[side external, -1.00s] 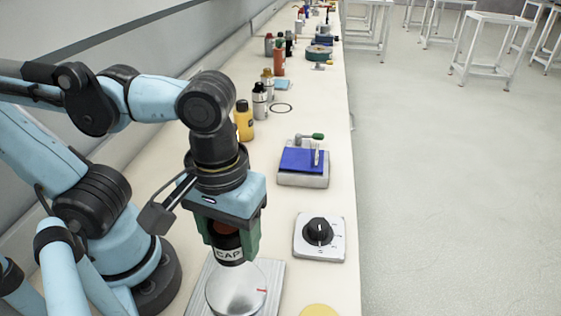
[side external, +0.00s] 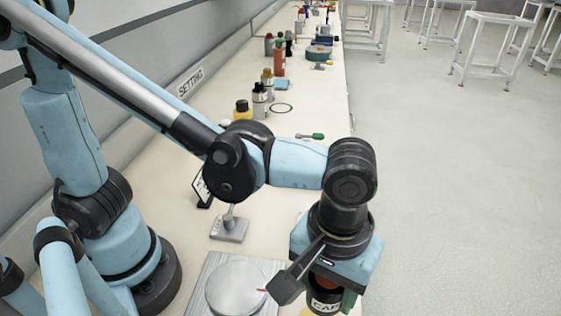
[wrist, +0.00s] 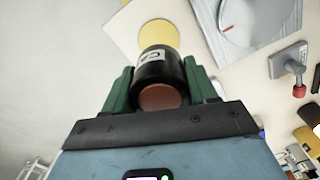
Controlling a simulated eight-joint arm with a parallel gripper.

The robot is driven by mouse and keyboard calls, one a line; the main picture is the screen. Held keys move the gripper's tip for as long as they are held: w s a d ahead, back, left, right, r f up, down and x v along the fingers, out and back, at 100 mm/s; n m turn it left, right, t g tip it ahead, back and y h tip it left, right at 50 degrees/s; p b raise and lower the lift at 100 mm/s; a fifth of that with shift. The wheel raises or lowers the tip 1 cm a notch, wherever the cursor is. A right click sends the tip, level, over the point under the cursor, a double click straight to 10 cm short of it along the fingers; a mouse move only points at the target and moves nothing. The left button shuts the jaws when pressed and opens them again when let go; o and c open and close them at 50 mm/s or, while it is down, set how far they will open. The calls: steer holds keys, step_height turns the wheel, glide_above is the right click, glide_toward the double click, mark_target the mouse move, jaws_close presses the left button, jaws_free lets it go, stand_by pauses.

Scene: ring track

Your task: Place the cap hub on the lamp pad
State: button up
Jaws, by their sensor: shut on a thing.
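The cap hub (side external: 325,302) is a black cylinder with a white label reading CAP. My gripper (side external: 333,294) is shut on it, at the bottom of the side view. In the wrist view the cap hub (wrist: 158,62) is clasped between my green fingers (wrist: 160,82), with its reddish-brown end toward the camera. A yellow round pad (wrist: 160,33), which looks like the lamp pad, lies on a pale plate beyond the hub, which partly covers it. The hub appears above the pad; the gap cannot be told.
A silver disc (side external: 238,287) on a grey plate lies left of my gripper. Bottles (side external: 259,100) and a black ring (side external: 281,108) stand farther along the bench. The bench's right edge is close to my wrist.

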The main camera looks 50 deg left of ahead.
mark_target(322, 313)
steer(key=shift+f, duration=4.05)
steer(key=shift+f, duration=0.1)
steer(key=o, duration=1.3)
